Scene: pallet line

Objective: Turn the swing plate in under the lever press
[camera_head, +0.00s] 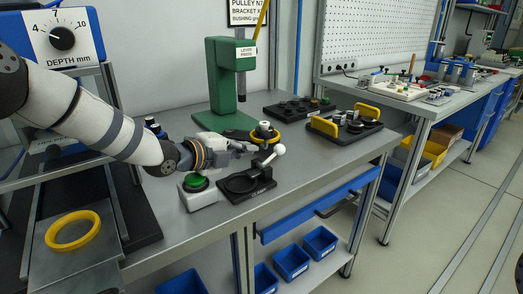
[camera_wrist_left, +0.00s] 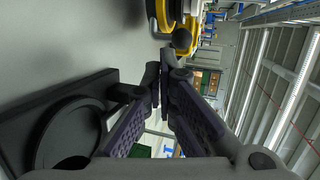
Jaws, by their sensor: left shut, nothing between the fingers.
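The green lever press (camera_head: 225,82) stands at the back of the bench with its ram (camera_head: 241,83) pointing down. The swing plate appears to be the yellow-rimmed disc (camera_head: 257,138) with a pale and dark part on it, out in front and to the right of the press column. My left gripper (camera_head: 252,148) is shut and empty, low over the bench just in front of the disc. In the left wrist view its fingertips (camera_wrist_left: 164,58) are together, close to a dark ball knob (camera_wrist_left: 182,38) beside yellow parts. Whether they touch the knob I cannot tell. My right gripper is out of view.
A black fixture with a round recess (camera_head: 240,184) and a white-ball lever (camera_head: 279,149) lies in front of my gripper. A green button box (camera_head: 198,193) is beside it. A black tray with yellow handles (camera_head: 322,126) stands to the right.

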